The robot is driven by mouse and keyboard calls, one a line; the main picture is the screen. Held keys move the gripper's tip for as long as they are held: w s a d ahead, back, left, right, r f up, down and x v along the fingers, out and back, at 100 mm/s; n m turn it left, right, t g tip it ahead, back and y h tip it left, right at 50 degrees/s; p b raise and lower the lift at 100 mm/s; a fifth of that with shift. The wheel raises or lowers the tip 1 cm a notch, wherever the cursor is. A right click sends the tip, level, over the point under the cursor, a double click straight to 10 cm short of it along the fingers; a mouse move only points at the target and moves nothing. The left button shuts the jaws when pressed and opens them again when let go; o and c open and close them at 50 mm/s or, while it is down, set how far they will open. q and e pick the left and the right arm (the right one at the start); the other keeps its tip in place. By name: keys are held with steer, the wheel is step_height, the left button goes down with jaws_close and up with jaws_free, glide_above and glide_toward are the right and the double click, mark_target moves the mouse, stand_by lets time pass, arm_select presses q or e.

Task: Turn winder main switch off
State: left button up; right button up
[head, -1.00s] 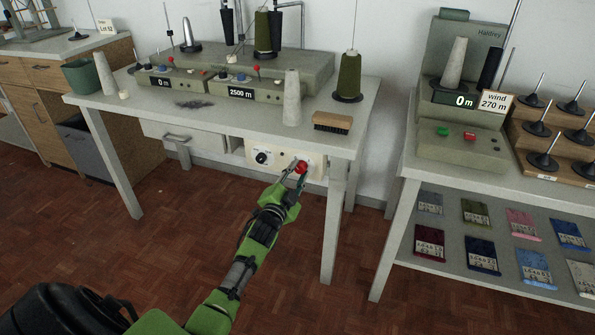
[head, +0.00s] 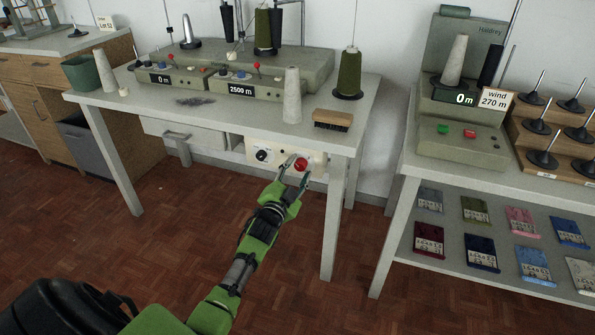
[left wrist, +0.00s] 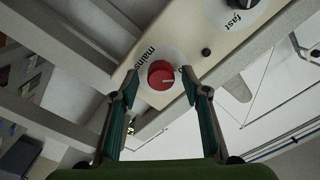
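The winder's main switch is a red round knob (head: 300,164) on the cream panel (head: 318,160) under the winder table's front edge. In the left wrist view the red knob (left wrist: 160,76) shows a pale pointer line, with "mains" printed beside it. A mark at its other side is partly hidden by a finger. My left gripper (head: 293,176) is open in front of the knob. In the left wrist view its fingers (left wrist: 158,90) stand on either side of the knob, with visible gaps to it. My right gripper is not in view.
A black knob (head: 262,156) marked "fast" sits left on the same panel. The winder (head: 300,70) stands on the table (head: 150,108), with cones and a brush (head: 332,120) on top. A table leg (head: 333,220) stands close right of my gripper. The floor in front is clear.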

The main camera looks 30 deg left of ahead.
arm_select(q)
steer(key=v, duration=1.2)
steer(key=shift+s+f, duration=0.1)
